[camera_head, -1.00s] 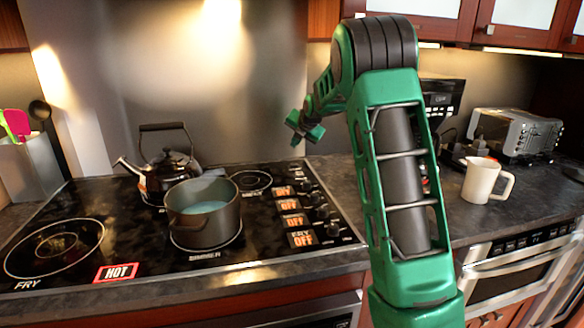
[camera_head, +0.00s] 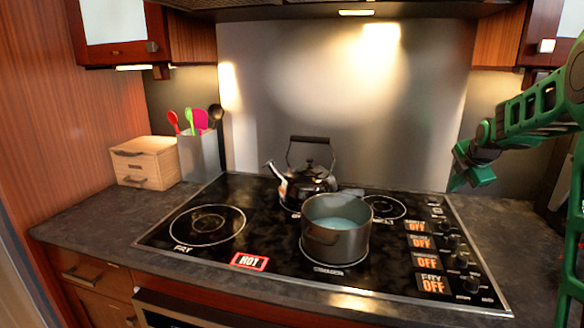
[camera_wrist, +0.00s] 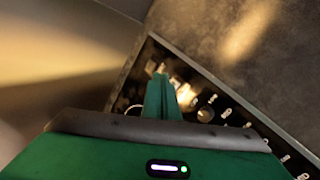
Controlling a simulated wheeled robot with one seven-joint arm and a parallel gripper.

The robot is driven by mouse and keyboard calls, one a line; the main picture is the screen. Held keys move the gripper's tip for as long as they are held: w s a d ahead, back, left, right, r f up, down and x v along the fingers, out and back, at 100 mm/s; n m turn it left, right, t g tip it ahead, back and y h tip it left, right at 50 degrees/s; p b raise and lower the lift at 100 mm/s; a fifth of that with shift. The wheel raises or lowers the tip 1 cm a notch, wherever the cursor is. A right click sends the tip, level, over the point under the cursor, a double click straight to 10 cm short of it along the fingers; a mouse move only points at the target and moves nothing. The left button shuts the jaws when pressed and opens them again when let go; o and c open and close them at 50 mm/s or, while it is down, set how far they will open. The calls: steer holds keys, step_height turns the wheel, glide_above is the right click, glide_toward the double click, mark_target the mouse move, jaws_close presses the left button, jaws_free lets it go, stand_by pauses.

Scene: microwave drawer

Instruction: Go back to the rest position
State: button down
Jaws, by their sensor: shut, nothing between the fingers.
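My green gripper (camera_head: 470,168) is at the right of the head view, raised at the right end of the cooktop. It is apart from the pot and the kettle. In the wrist view my gripper's fingers (camera_wrist: 162,92) are together with nothing between them, above the counter and the edge of the cooktop. My green arm reaches in from the right edge of the head view.
The black cooktop (camera_head: 205,248) holds a dark pot (camera_head: 335,242) with bluish contents and a black kettle (camera_head: 308,185). A wooden drawer box (camera_head: 146,162) and a utensil holder (camera_head: 200,156) stand at left. Bare counter (camera_head: 95,208) lies in front of the box.

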steer(key=s+a+f+m+g, duration=0.1)
steer(key=s+a+m, duration=0.1)
steer(key=s+m, duration=0.4)
steer(key=s+a+f+m+g, duration=0.1)
steer(key=s+m, duration=0.5)
steer(key=s, duration=1.1)
steer(key=s+a+f+m+g+y, duration=0.1)
steer(key=s+m, duration=0.5)
steer(key=s, duration=0.6)
steer(key=shift+s+a+f+g, duration=0.1)
steer(key=shift+a+f+g, duration=0.15)
steer(key=shift+a+g, duration=0.5)
steer(key=shift+s+a+f+g, duration=0.1)
steer(key=shift+a+f+g, duration=0.25)
steer(key=shift+a, duration=0.55)
steer(key=s+a+f+m, duration=0.1)
steer(key=s+m, duration=0.1)
steer(key=s, duration=0.2)
steer(key=s+a+f+m+g, duration=0.1)
steer(key=s+a+m, duration=0.1)
steer(key=s, duration=0.3)
steer(key=s+a+f+m+g+y, duration=0.1)
steer(key=s+m, duration=0.2)
steer(key=s, duration=0.1)
steer(key=shift+s+a+f+m, duration=0.15)
steer(key=shift+a+m, duration=0.1)
steer(key=shift+m, duration=0.05)
